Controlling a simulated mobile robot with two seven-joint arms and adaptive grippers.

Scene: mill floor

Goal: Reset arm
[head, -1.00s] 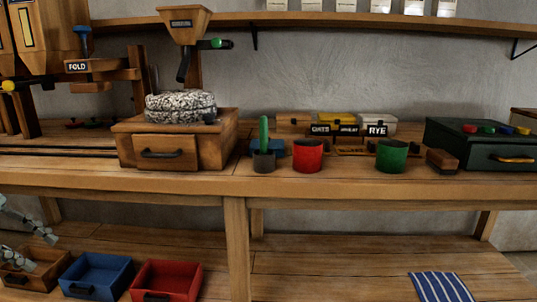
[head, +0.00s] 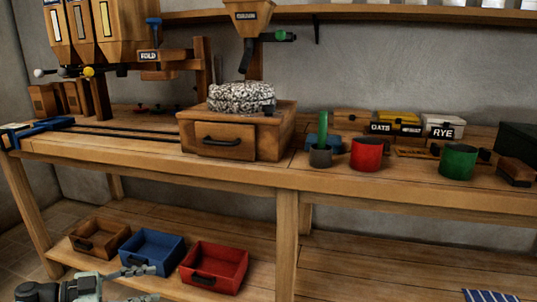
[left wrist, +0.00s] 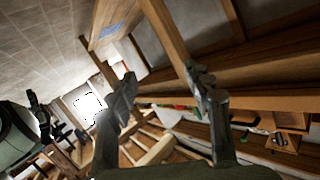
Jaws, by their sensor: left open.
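My left gripper (head: 156,283) is at the bottom left of the head view, in front of the lower shelf, near the blue and red drawers as seen there. Its two fingers are apart with nothing between them. In the left wrist view the fingers of my left gripper (left wrist: 161,75) are also spread wide and empty, with bench timbers behind them. My right gripper is in neither view.
The wooden bench (head: 130,154) bears a millstone (head: 241,97) on a drawer box, a red cup (head: 366,155) and a green cup (head: 458,163). Brown (head: 100,235), blue (head: 151,251) and red drawers (head: 214,266) stand on the lower shelf. The shelf right of the post is mostly clear.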

